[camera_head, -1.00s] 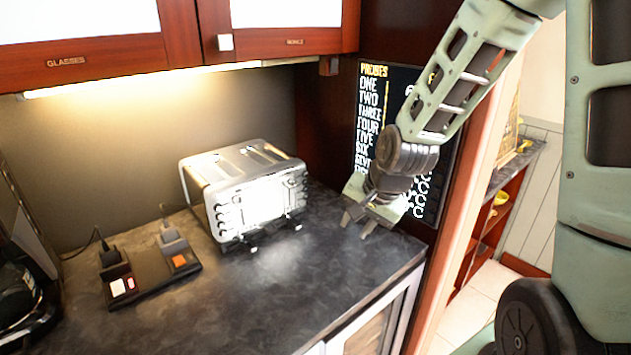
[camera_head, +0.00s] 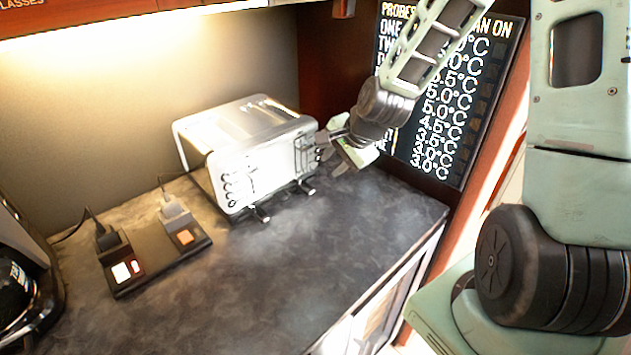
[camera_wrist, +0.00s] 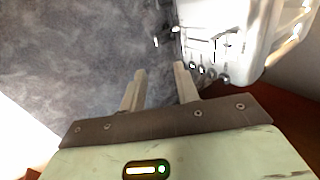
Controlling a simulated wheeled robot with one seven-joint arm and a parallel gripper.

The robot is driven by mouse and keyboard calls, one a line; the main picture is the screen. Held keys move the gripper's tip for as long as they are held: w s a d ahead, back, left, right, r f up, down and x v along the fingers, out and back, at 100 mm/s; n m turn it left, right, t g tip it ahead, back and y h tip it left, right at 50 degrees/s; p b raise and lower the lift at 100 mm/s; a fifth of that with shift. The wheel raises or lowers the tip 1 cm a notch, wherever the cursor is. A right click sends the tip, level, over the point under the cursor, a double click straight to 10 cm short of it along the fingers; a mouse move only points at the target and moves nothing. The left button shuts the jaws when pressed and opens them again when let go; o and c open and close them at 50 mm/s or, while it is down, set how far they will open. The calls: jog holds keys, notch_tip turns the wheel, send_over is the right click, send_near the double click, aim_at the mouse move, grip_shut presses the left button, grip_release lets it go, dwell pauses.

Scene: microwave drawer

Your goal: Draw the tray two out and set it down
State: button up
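A silver toaster (camera_head: 235,150) stands on the dark counter, its front with knobs facing right and toward me. Two small dark tabs stick out at its front bottom edge, a nearer one (camera_head: 262,214) and a farther one (camera_head: 308,189); they look like tray handles, and no number on them is legible. Both look pushed in. My gripper (camera_head: 323,147) is beside the toaster's right end, above the counter. In the wrist view its two fingers (camera_wrist: 160,72) are apart with nothing between them. The toaster (camera_wrist: 245,30) fills the upper right there.
A black device (camera_head: 155,258) with lit switches and plugs lies left on the counter (camera_head: 300,260). A dark appliance (camera_head: 22,280) stands at the far left. A wall screen (camera_head: 450,110) lists probe temperatures behind my arm. The counter before the toaster is clear.

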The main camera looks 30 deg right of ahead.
aim_at(311, 189)
jog(key=p+x, duration=0.2)
jog(key=x, duration=1.1)
jog(key=shift+w+f, duration=0.1)
jog(key=shift+f, duration=0.2)
grip_shut()
